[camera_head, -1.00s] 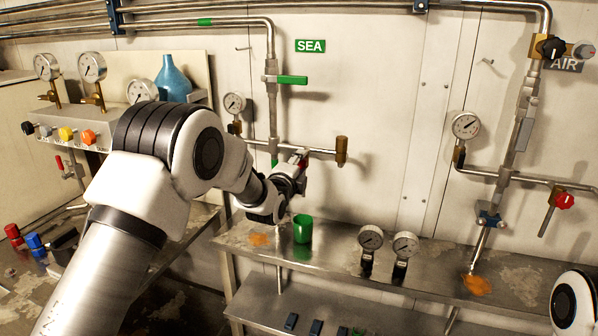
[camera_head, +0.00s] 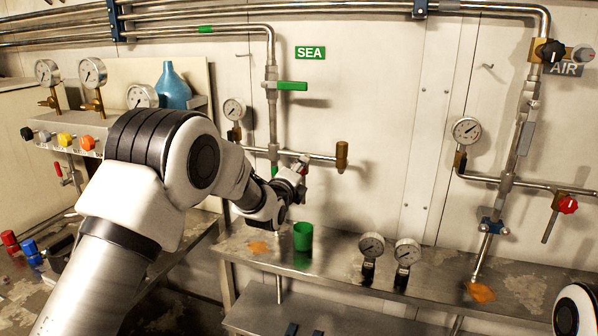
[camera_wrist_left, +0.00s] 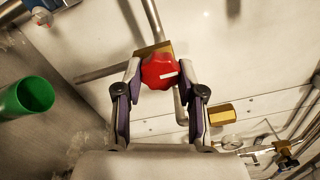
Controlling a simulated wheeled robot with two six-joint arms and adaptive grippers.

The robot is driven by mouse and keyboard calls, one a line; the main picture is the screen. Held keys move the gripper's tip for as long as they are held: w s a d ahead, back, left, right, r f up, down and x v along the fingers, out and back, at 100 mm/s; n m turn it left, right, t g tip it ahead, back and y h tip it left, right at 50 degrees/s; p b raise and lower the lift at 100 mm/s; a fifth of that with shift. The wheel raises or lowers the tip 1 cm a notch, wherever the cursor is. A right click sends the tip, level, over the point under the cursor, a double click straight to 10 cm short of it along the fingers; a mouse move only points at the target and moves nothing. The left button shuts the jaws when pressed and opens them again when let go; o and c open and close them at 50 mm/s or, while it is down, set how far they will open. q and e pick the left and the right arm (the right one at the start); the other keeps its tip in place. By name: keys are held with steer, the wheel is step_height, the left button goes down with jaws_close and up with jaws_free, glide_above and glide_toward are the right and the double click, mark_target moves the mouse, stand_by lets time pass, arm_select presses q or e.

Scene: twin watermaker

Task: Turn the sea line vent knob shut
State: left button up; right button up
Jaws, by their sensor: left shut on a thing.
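The sea line vent knob is a red, lobed knob (camera_wrist_left: 159,72) with a white pointer mark. In the head view my left gripper (camera_head: 300,168) is at the sea line below the SEA sign (camera_head: 310,53), and the wrist and fingers hide most of the knob. My right gripper is not in view; only a piece of my right arm shows at the bottom right.
A green cup (camera_head: 303,237) stands on the metal shelf (camera_head: 335,262) just below my left gripper. Two gauges (camera_head: 371,246) stand to its right. A sea line pipe ends in a brass cap (camera_head: 342,156). Another red knob (camera_head: 567,205) is on the air line.

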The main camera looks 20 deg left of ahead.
arm_select(q)
steer(key=o, duration=1.1)
steer(key=shift+d, duration=0.1)
steer(key=shift+s, duration=0.1)
steer(key=s, duration=1.1)
steer(key=shift+s+a+f, duration=0.1)
steer(key=shift+s+a, duration=0.1)
steer(key=shift+s, duration=0.2)
